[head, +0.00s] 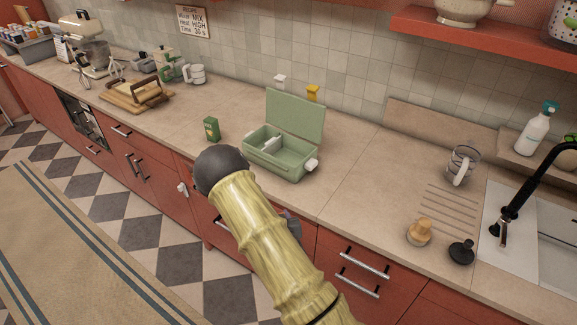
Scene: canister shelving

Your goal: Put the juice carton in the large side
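A small dark green juice carton (211,129) stands upright on the counter, left of a light green lunch box (278,168). The box is open, with its lid (296,113) raised at the back. A divider (267,141) shows inside, toward the left, so the right side looks larger. I see no carton in the box. My arm rises from the bottom of the view, its dark rounded joint in front of the carton and box. A small grey part, perhaps of my gripper (291,224), shows behind the arm; its fingers are hidden.
A bread board (138,97) and mugs stand farther left. A glass pitcher (463,163), a wooden-knobbed stopper (419,232), a black stopper (462,251) and the sink tap (512,200) are at the right.

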